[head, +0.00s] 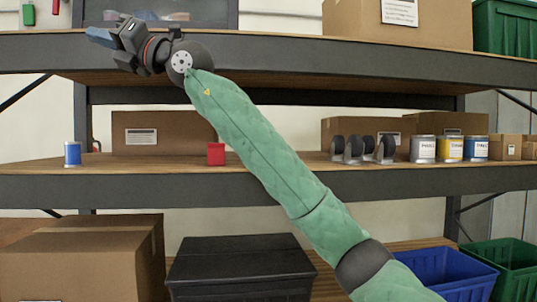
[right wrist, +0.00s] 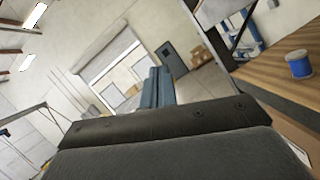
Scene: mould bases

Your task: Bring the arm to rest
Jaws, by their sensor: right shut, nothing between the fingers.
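My right arm, in a green sleeve, reaches from the lower right of the head view up to the upper left. Its gripper (head: 100,37) is in front of the upper shelf's left part, pointing left. The fingers are together and empty. The same gripper (right wrist: 158,88) shows in the right wrist view, its blue fingers side by side with nothing between them. My left gripper is in neither view.
Below are a cardboard box (head: 80,260), a black crate (head: 240,262) and a blue bin (head: 445,270). The upper shelf edge (head: 330,60) is close to the arm.

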